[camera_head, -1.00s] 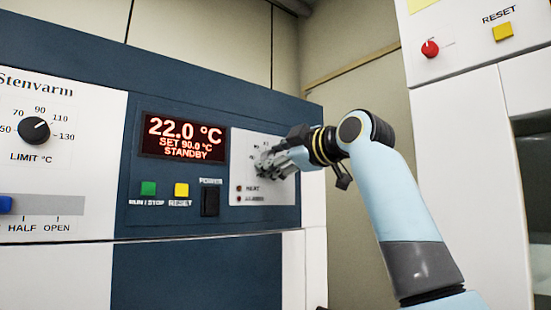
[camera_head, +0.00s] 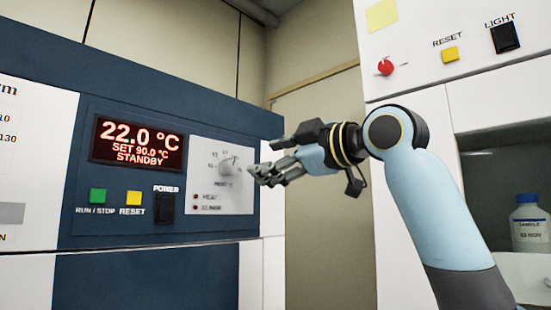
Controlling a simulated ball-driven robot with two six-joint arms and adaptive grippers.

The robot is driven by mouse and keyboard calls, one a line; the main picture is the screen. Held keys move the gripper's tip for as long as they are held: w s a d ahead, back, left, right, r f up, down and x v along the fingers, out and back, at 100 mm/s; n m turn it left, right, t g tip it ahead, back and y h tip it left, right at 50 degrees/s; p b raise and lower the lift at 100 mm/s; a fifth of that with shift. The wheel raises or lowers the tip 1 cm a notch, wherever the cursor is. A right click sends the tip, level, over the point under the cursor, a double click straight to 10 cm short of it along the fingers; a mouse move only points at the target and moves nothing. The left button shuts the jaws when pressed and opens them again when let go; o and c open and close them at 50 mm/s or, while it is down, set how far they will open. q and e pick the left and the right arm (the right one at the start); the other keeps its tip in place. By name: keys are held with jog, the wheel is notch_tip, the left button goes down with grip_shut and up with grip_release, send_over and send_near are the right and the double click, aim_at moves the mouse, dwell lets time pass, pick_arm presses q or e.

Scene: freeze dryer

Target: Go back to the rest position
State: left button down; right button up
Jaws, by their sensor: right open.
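My right gripper (camera_head: 268,160) is in the middle of the head view, pointing left, with its fingers apart and nothing between them. It appears in front of the right edge of the blue control panel, just right of the white preset dial (camera_head: 229,165), and looks clear of it. The display (camera_head: 138,144) reads 22.0 °C, SET 90.0 °C, STANDBY. My left gripper is not in view.
The panel has a green run/stop button (camera_head: 98,196), a yellow reset button (camera_head: 133,198) and a black power switch (camera_head: 165,209). At right, a white cabinet has a red knob (camera_head: 385,67) and a light switch (camera_head: 505,37). A blue-capped bottle (camera_head: 529,226) stands in its recess.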

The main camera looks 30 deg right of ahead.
jog(key=shift+s+d, duration=0.1)
jog(key=shift+s, duration=0.3)
jog(key=w+d+f+m+g+h+b, duration=0.1)
jog(key=w+d+f+m+g+b, duration=0.15)
jog(key=f, duration=1.85)
jog(key=w+d+f+m+g+h+b, duration=0.1)
jog(key=f+m+g+h+b, duration=0.2)
jog(key=f, duration=1.7)
jog(key=s+d+f+m+g+b, duration=0.15)
jog(key=s+f, duration=0.25)
jog(key=f, duration=0.9)
jog(key=s+d+f+m+g+b, duration=0.1)
jog(key=s+f+m+g, duration=0.2)
jog(key=f, duration=1.1)
jog(key=s+d+f+m+g+h+b, duration=0.1)
jog(key=s+f+g+h+b, duration=0.15)
jog(key=s+f, duration=1.75)
jog(key=s+f+m+g, duration=0.1)
jog(key=s+f, duration=0.4)
jog(key=s, duration=0.4)
jog(key=s+f+m+g+b, duration=0.1)
jog(key=s+f, duration=0.4)
jog(key=s, duration=0.4)
jog(key=s+f+m+g, duration=0.1)
jog(key=s+f, duration=0.4)
jog(key=s, duration=0.5)
jog(key=shift+d+f+m+g+b, duration=0.25)
jog(key=shift+f+m+g+b, duration=0.1)
jog(key=shift+f+m, duration=0.05)
